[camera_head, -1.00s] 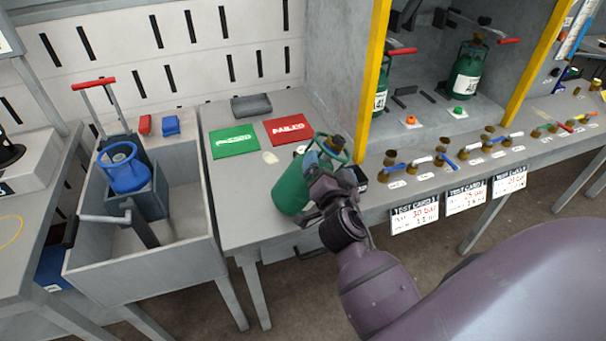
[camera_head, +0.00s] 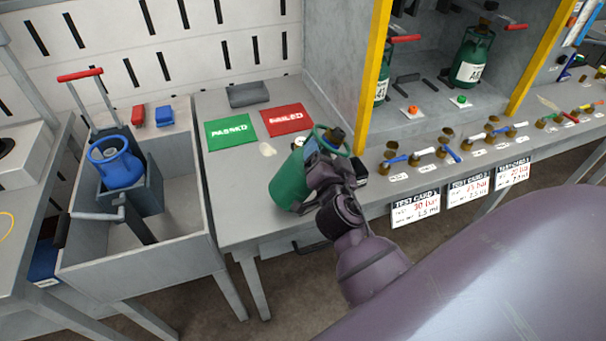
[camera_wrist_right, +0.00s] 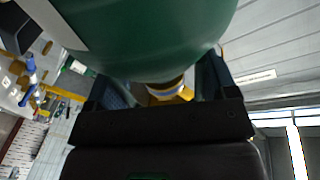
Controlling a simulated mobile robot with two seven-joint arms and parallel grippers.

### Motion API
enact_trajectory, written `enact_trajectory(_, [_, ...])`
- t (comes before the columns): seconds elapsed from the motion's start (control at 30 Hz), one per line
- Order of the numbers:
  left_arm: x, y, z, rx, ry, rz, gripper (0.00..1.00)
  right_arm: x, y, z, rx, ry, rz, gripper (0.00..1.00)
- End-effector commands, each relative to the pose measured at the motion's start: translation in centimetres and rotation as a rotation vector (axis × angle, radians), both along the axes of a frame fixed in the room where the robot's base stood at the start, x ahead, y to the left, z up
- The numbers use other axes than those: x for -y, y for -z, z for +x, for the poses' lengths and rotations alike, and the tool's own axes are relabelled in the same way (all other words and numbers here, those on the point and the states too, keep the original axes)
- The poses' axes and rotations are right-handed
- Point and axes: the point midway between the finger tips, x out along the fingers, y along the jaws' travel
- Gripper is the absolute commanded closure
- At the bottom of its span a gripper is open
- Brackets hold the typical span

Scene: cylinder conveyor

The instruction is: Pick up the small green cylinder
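The small green cylinder (camera_head: 288,182) is at the front right of the grey table, below the red card. It leans, with its valve and ring handle (camera_head: 333,140) up to the right. My right gripper (camera_head: 318,165) is at its top and looks shut on it. In the right wrist view the green body (camera_wrist_right: 150,35) fills the top, and the brass valve (camera_wrist_right: 168,90) sits between the two dark fingers. The fingers' exact contact is hidden. I cannot tell whether its base touches the table. My left gripper is not in view.
A green PASSED card (camera_head: 230,132) and red FAILED card (camera_head: 286,120) lie behind the cylinder. A yellow-edged booth (camera_head: 376,70) stands close at right, with green cylinders inside and valves in front. A blue cylinder (camera_head: 117,165) sits in the grey trough at left.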

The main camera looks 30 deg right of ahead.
Motion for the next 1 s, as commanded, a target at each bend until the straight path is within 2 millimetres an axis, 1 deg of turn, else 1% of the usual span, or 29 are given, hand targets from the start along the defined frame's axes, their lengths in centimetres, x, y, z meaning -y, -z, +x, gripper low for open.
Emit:
enact_trajectory(0.03, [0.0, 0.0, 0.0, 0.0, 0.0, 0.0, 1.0, 0.0, 0.0, 0.0, 0.0, 0.0, 0.0, 0.44])
enact_trajectory(0.07, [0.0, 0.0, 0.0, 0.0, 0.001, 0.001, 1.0, 0.0, 0.0, 0.0, 0.0, 0.0, 0.0, 0.49])
enact_trajectory(0.1, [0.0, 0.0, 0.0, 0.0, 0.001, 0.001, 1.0, 0.0, 0.0, 0.0, 0.0, 0.0, 0.0, 0.55])
enact_trajectory(0.37, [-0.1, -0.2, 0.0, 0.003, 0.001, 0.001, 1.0, 0.0, 0.0, 0.0, 0.0, 0.0, 0.0, 0.95])
enact_trajectory(0.4, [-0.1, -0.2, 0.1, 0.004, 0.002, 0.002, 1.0, -0.1, -0.5, 0.1, 0.011, -0.003, 0.0, 1.0])
enact_trajectory(0.6, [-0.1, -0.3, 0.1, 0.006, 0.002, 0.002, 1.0, 0.0, -0.5, 0.1, 0.01, -0.002, -0.001, 1.0])
enact_trajectory(0.73, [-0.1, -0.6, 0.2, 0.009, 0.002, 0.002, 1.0, 0.0, -1.0, 0.1, 0.012, -0.001, -0.001, 1.0])
enact_trajectory(0.87, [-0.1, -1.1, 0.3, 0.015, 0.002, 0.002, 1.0, 0.0, -2.4, 0.1, 0.016, -0.002, -0.001, 1.0])
enact_trajectory(1.0, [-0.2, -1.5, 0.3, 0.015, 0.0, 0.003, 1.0, 0.0, -4.7, 0.1, 0.02, -0.003, 0.0, 1.0])
